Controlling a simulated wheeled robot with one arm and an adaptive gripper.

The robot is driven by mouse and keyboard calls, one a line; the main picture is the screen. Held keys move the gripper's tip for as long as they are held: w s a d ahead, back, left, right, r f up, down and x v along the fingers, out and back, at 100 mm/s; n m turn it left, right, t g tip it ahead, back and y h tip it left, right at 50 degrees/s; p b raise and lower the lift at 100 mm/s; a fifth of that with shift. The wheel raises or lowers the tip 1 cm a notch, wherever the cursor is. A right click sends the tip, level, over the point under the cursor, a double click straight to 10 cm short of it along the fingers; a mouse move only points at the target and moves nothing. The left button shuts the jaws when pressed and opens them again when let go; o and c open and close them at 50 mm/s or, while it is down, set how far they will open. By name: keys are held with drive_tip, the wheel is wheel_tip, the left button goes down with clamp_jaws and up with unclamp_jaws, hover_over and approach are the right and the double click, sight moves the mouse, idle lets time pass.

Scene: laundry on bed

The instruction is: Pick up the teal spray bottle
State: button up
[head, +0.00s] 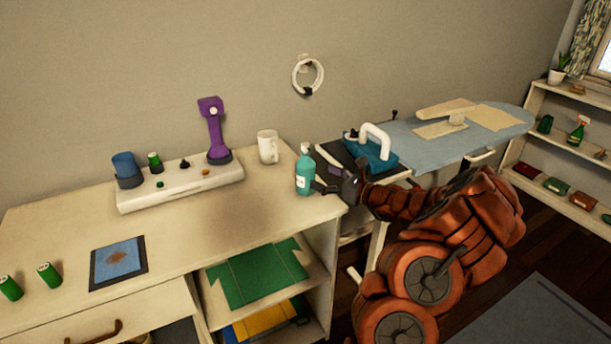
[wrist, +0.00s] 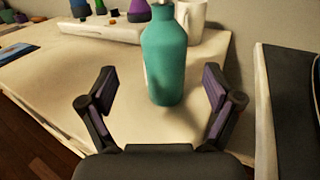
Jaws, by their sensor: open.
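The teal spray bottle (head: 305,175) stands upright near the right end of the desk top in the head view. In the wrist view the teal bottle (wrist: 164,62) stands just ahead of the fingers, roughly centred between them; its top is cut off by the frame. My gripper (head: 326,188) is beside the bottle's lower right side in the head view. In the wrist view my gripper (wrist: 160,95) is open, with a finger on either side and nothing held. Whether a fingertip touches the bottle cannot be told.
A white mug (head: 268,147) stands behind the bottle. A white tray (head: 180,190) with a purple device (head: 214,132) lies further left on the desk (head: 250,215). An ironing board (head: 460,135) with a teal iron (head: 372,150) is at the right.

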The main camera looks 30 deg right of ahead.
sight(314, 171)
drive_tip(key=shift+x, duration=0.95)
drive_tip(key=x, duration=0.1)
drive_tip(key=p+x, duration=0.1)
drive_tip(key=x, duration=0.1)
drive_tip(key=p+x, duration=0.1)
drive_tip(key=shift+w+d, duration=0.2)
drive_tip(key=shift+w, duration=0.05)
drive_tip(key=shift+w+a, duration=0.2)
drive_tip(key=shift+w, duration=0.3)
drive_tip(key=shift+c, duration=0.2)
drive_tip(key=c, duration=1.3)
drive_tip(key=shift+c, duration=0.5)
drive_tip(key=shift+r, duration=0.1)
